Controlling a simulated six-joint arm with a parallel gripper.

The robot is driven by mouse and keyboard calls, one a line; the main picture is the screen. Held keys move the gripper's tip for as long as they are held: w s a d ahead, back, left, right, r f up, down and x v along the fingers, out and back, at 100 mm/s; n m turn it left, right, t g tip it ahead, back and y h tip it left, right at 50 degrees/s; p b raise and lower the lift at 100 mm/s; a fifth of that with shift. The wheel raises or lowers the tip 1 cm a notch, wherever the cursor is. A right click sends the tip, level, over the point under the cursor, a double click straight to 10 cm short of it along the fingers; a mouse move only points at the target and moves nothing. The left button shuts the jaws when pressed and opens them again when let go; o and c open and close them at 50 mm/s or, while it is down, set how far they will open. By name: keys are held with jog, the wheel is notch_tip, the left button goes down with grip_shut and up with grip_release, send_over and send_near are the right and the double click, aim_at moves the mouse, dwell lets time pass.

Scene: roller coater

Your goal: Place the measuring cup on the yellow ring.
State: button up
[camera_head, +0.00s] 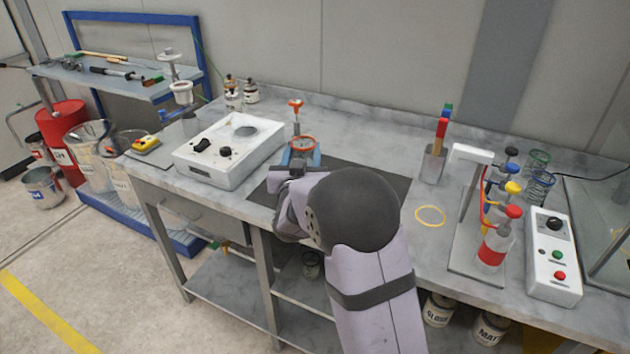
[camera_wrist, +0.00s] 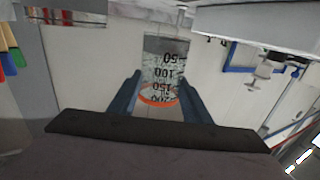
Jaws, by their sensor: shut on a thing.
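The measuring cup (camera_wrist: 165,62) is clear with dark graduation marks and an orange rim. In the wrist view it appears upside down, rim toward the bottom of the picture, between my two blue fingers. My gripper (camera_wrist: 161,82) is shut on it. In the head view the cup's orange rim (camera_head: 303,142) shows just beyond my gripper (camera_head: 300,158), at the back of the dark mat; my gripper and arm hide much of the cup. I cannot tell whether its base touches the bench. The yellow ring (camera_head: 430,216) lies flat and empty on the bench, right of my arm.
A white control console (camera_head: 230,150) stands left of the cup. A holder with colored handles (camera_head: 435,160) stands behind the ring. Bare bench surrounds the ring's left and front.

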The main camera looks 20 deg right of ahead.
jog(key=shift+f+p, duration=0.4)
jog(key=shift+f, duration=3.55)
jog(key=shift+f, duration=0.15)
jog(key=shift+f, duration=0.1)
jog(key=o, duration=1.2)
jog(key=shift+r, duration=0.25)
jog(key=b+v, duration=0.2)
jog(key=v, duration=0.8)
jog(key=shift+s+a+f, duration=0.15)
jog(key=shift+a, duration=0.05)
jog(key=shift+o, duration=0.4)
jog(key=shift+v, duration=0.8)
